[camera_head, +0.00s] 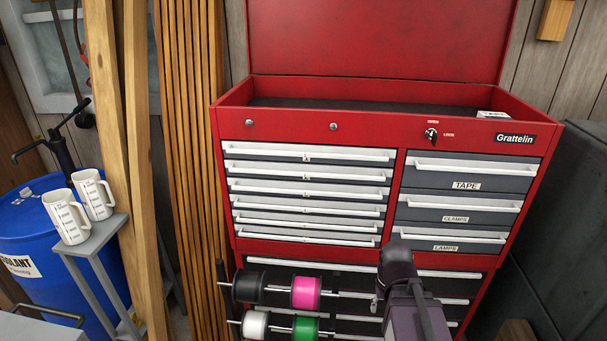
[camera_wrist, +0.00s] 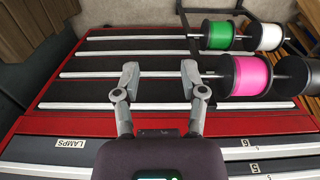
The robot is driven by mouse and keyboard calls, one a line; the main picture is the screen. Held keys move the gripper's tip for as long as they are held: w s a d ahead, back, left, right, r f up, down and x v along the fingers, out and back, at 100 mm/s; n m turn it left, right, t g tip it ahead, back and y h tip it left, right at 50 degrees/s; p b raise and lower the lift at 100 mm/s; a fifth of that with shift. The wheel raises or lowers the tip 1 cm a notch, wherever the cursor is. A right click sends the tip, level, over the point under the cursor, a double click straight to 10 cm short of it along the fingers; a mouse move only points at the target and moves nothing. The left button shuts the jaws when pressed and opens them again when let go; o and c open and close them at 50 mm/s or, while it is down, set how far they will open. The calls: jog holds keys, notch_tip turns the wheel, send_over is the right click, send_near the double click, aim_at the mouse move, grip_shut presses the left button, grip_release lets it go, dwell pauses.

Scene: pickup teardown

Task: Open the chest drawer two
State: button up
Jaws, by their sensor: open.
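The red tool chest (camera_head: 365,82) stands ahead with its lid up. Its upper left column holds several shallow grey drawers, all shut, with small labels too small to read for certain. The second drawer from the top (camera_head: 260,171) has a long pale handle bar. My gripper (camera_wrist: 159,72) is open and empty in the wrist view, its two fingers spread in front of the dark lower drawers. In the head view my arm (camera_head: 402,272) hangs low before the chest, right of centre. The gripper is below and apart from the second drawer, which I cannot make out in the wrist view.
A rack with pink (camera_head: 306,292), green, white and black spools stands before the lower drawers, left of my arm. Right-hand drawers read TAPE (camera_head: 466,185), CLAMPS and LAMPS. Two mugs (camera_head: 66,214) sit on a grey stand. A blue barrel (camera_head: 35,222) and planks stand left.

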jog(key=shift+d, duration=0.2)
jog(key=n+t+h+p, duration=0.5)
jog(key=n+t+h, duration=0.3)
jog(key=n+t, duration=0.65)
send_near(304, 175)
jog(key=s+f+m+t, duration=0.1)
jog(key=s+m+t, duration=0.1)
jog(key=s, duration=0.1)
jog(key=shift+s+a+f+n, duration=0.2)
jog(key=shift+a+n, duration=0.05)
jog(key=shift+a, duration=0.15)
jog(key=shift+w, duration=0.1)
jog(key=shift+f+x, duration=0.2)
jog(key=shift+x, duration=6.6)
